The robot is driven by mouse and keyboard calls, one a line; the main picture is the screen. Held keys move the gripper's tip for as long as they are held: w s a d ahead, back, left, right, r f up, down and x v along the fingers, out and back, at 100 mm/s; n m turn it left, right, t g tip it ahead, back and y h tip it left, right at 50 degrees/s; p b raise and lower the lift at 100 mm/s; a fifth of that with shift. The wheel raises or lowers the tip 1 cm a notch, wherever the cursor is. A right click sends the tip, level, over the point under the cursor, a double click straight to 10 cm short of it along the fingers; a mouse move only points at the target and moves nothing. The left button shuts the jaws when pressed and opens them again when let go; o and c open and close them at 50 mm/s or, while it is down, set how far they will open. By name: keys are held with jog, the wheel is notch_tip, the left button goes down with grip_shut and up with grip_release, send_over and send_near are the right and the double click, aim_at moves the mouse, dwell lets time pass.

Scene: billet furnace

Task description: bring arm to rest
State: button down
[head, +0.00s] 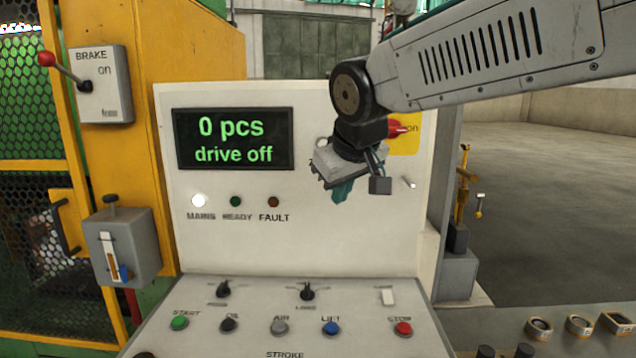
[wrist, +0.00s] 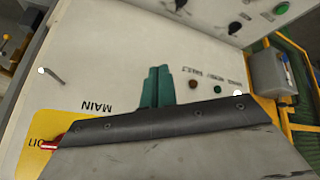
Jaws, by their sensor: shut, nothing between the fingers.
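My gripper (head: 342,191) hangs from my raised arm in front of the right part of the upright control panel face (head: 230,245). In the wrist view its two teal fingers (wrist: 156,86) lie together, with nothing between them. No contact between the fingers and the panel can be made out. My arm comes in from the upper right and hides part of the yellow plate (head: 408,146) and its red switch handle (head: 398,128).
The display (head: 234,139) reads "0 pcs, drive off"; the MAINS lamp (head: 198,201) is lit white. A sloped desk (head: 260,340) below carries several buttons and knobs. A brake lever box (head: 101,84) is at left. Open floor (head: 560,200) lies at right.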

jog(key=s+d+f+m+g, duration=0.1)
jog(key=s+d+f+m, duration=0.1)
jog(key=s+d+f, duration=0.2)
jog(key=s+d+f+m+g+h, duration=0.1)
jog(key=s+d+f, duration=0.3)
jog(key=s+d, duration=0.6)
jog(key=s+d+f+m+g, duration=0.3)
jog(key=s+d+f, duration=0.2)
jog(key=s, duration=0.9)
jog(key=d, duration=0.3)
jog(key=shift+s+m, duration=0.25)
jog(key=shift+m, duration=0.05)
jog(key=shift+d+f, duration=0.1)
